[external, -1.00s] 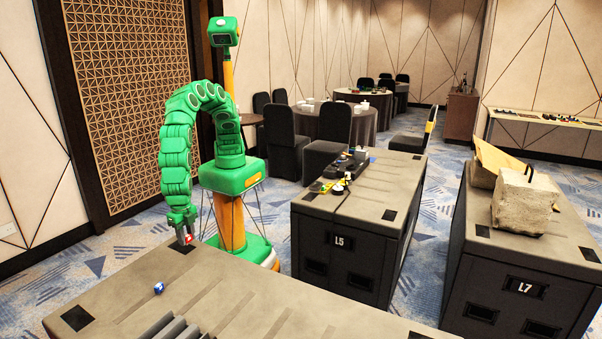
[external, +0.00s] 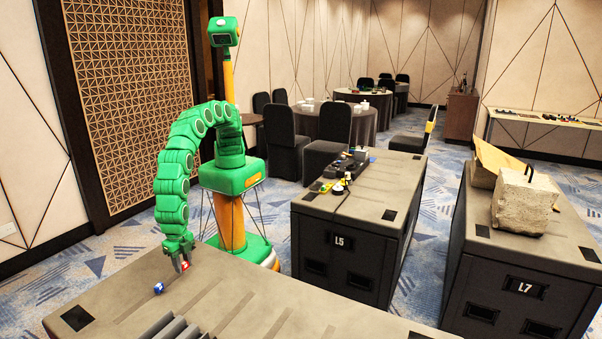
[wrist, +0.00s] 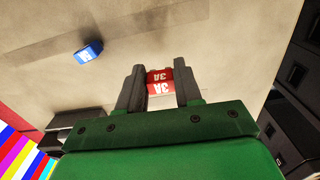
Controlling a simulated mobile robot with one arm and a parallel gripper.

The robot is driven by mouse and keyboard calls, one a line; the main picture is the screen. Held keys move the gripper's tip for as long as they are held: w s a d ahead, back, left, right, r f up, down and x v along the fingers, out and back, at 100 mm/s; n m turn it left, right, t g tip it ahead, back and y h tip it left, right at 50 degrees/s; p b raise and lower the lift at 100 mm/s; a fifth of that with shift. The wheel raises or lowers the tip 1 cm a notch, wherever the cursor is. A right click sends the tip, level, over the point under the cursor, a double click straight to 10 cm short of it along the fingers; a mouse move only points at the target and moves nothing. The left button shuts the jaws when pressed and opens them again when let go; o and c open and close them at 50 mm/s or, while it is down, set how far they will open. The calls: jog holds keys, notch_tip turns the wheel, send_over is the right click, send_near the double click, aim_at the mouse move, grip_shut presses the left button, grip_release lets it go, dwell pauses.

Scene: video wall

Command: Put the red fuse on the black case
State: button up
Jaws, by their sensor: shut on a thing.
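The red fuse (wrist: 159,82), marked 3A, is between the two fingers of my gripper (wrist: 159,88) in the wrist view. The fingers are shut on its sides. In the external view my gripper (external: 182,264) points down at the back left edge of the near dark case (external: 235,280), with the red fuse (external: 185,266) at its tips. I cannot tell whether the fuse touches the case top. Other black cases are L5 (external: 340,245) and L7 (external: 525,290); the pictures do not show which one is meant.
A small blue fuse (external: 158,288) lies on the near case, left of my gripper; it also shows in the wrist view (wrist: 88,51). Raised ridges (external: 175,328) run along the front of that case. L5 bears small items, and L7 bears a concrete block (external: 523,203).

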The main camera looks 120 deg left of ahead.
aim_at(185, 282)
jog(key=shift+w+d+f, duration=0.25)
jog(key=shift+d+f, duration=0.25)
jog(key=shift+f, duration=1.5)
jog(key=shift+f, duration=0.2)
jog(key=o, duration=1)
jog(key=shift+w+r, duration=0.15)
jog(key=shift+r, duration=3.75)
